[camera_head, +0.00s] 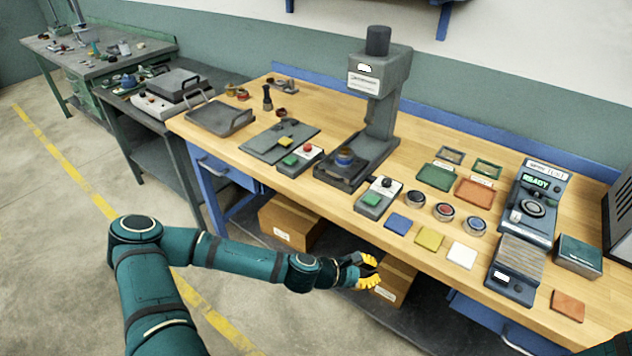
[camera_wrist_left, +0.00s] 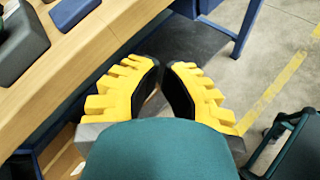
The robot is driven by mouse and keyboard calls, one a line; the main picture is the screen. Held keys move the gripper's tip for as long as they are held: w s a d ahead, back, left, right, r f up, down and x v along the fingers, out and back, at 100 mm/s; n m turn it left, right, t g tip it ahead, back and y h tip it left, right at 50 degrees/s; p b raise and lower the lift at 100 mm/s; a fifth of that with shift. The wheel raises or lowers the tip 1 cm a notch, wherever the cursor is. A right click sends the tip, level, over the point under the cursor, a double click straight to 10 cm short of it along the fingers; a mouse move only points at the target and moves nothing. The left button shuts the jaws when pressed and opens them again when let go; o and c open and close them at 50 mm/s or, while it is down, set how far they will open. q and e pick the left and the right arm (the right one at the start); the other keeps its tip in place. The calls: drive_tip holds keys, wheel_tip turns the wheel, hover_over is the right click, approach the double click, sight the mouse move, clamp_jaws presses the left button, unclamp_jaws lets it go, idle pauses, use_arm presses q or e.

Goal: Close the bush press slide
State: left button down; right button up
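The bush press (camera_head: 380,85) is a tall grey machine on the wooden workbench. The slide appears pulled out toward the bench's front edge. My left gripper (camera_head: 374,271) has yellow fingers and hangs in front of the bench, below the top and well short of the slide. Its fingers also show in the left wrist view (camera_wrist_left: 162,68), with a narrow gap and nothing between them. My right gripper is out of view.
Control boxes (camera_head: 301,160) and (camera_head: 379,198) flank the slide. Cups, coloured pads and trays lie to the right, beside a tester with a green display (camera_head: 538,183). Cardboard boxes (camera_head: 290,222) stand on the lower shelf near my left arm. Open floor lies in front.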

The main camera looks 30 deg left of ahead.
use_arm(q)
drive_tip(key=a+r+n+t+y, duration=0.2)
drive_tip(key=a+r+n, duration=0.15)
drive_tip(key=a, duration=0.55)
drive_tip(key=w+a+r+n+t+y, duration=0.1)
drive_tip(key=a+r+n+t+y, duration=0.15)
drive_tip(key=a+n, duration=0.45)
drive_tip(key=a+r+n+t+y, duration=0.2)
drive_tip(key=a+y, duration=0.1)
drive_tip(key=a, duration=0.7)
drive_tip(key=w, duration=0.4)
drive_tip(key=w+b, duration=0.1)
drive_tip(key=w, duration=0.3)
drive_tip(key=w+f, duration=0.1)
drive_tip(key=w, duration=0.3)
drive_tip(key=shift+w+d+b, duration=0.2)
drive_tip(key=shift+w+b, duration=0.1)
drive_tip(key=shift+w, duration=0.6)
